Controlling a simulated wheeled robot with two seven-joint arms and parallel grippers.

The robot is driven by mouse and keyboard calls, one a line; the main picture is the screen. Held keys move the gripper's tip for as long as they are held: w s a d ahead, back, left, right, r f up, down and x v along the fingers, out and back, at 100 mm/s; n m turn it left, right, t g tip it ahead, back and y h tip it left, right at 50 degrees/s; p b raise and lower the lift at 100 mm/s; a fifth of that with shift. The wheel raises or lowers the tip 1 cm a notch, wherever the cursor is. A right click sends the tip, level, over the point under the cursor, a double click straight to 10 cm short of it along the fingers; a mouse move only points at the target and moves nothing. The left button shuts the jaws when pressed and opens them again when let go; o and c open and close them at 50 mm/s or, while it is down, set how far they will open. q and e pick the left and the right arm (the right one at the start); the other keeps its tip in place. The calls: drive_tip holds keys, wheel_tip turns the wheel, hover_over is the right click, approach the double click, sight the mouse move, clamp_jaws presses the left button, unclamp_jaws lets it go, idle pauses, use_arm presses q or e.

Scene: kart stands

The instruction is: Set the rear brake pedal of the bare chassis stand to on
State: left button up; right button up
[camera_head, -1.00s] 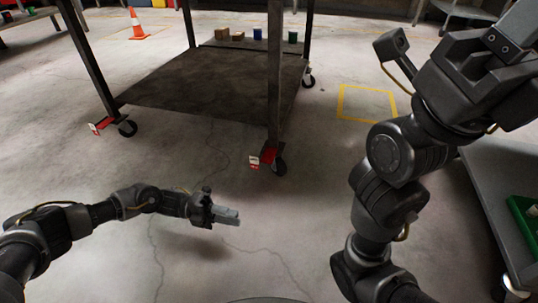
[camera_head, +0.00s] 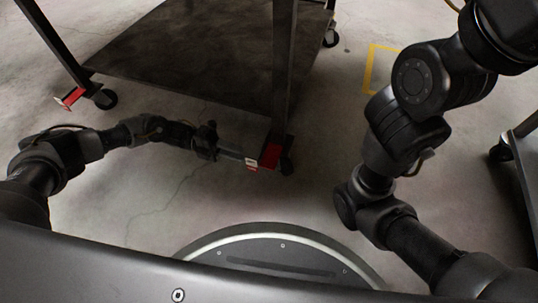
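A dark wheeled stand with a lower shelf (camera_head: 190,50) fills the upper left; its top is out of view. A red brake pedal (camera_head: 271,155) sits at the caster of its near right leg, with a white tag beside it. Another red pedal (camera_head: 70,97) sits at the left leg's caster. I cannot tell which pedal is the rear one. My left gripper (camera_head: 242,157) is low, its fingers together and empty, tips at or just short of the near right pedal; contact is unclear. My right gripper is out of view; only its arm shows.
A yellow floor square (camera_head: 372,68) is right of the stand. Another cart (camera_head: 525,170) with a caster stands at the right edge. The concrete floor between the stand and this cart is free, apart from my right arm above it.

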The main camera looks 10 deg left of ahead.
sight(269, 162)
use_arm(q)
drive_tip(key=d, duration=0.3)
drive_tip(key=s+d, duration=0.1)
drive_tip(key=d, duration=0.3)
drive_tip(key=s+d, duration=0.1)
drive_tip(key=d, duration=0.2)
drive_tip(key=shift+d, duration=0.2)
clamp_jaws()
idle(1.1)
